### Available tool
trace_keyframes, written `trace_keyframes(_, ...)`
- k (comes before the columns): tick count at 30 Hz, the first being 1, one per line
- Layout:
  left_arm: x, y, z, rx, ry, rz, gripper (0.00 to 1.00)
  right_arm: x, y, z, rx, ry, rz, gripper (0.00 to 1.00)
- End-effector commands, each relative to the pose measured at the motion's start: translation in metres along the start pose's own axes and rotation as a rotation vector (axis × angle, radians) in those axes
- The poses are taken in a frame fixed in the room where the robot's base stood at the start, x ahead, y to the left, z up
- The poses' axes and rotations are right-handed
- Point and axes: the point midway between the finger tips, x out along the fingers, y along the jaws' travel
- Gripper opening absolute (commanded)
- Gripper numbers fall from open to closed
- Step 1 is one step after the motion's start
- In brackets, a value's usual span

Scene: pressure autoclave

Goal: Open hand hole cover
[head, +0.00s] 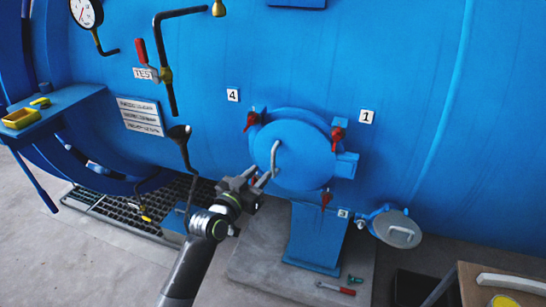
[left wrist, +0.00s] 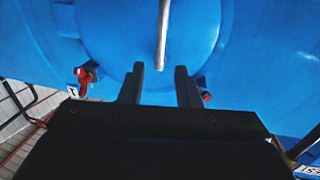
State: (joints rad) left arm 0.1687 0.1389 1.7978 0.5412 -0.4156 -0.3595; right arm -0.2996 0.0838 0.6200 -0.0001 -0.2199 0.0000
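The hand hole cover (head: 292,152) is a round blue disc on the blue vessel wall, and it looks closed. A grey bar handle (head: 275,158) stands on its face; the handle (left wrist: 163,35) also shows in the left wrist view. Red-handled clamps sit around the rim, at upper left (head: 250,121), upper right (head: 338,135) and lower right (head: 327,199). My left gripper (head: 266,179) is at the cover's lower left, by the handle's lower end. In the left wrist view its fingers (left wrist: 160,76) are apart, with the handle's end between or just beyond the tips. My right gripper is not in view.
A blue pedestal (head: 314,238) stands below the cover. A round grey lid (head: 398,229) hangs at its right. A black funnel and pipe (head: 181,138) are left of the cover. A small blue shelf (head: 60,102) holds yellow items. A wooden cart (head: 475,289) is at lower right.

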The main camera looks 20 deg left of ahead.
Motion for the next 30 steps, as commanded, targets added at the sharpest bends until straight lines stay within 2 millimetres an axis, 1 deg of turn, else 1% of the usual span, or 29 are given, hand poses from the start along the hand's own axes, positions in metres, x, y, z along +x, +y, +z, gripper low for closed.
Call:
trace_keyframes(1,0.009,0.000,-0.002,-0.002,0.000,0.001,0.30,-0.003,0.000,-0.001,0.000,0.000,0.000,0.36)
trace_keyframes(3,0.020,0.000,-0.002,-0.002,0.000,0.001,0.30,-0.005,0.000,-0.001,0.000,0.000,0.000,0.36)
trace_keyframes(9,0.051,0.000,-0.001,-0.002,0.000,0.001,0.30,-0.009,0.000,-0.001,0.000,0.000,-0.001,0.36)
trace_keyframes(15,0.072,0.000,0.000,-0.002,0.000,0.001,0.30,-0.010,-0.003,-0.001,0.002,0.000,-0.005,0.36)
trace_keyframes(21,0.081,0.000,0.001,0.000,-0.001,0.000,0.30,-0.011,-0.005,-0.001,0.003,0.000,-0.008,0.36)
trace_keyframes(29,0.082,0.000,0.000,0.000,0.000,0.000,0.30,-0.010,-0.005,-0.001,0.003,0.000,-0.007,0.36)
trace_keyframes(30,0.082,0.000,0.000,0.000,0.000,0.000,0.29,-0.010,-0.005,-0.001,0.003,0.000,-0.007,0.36)
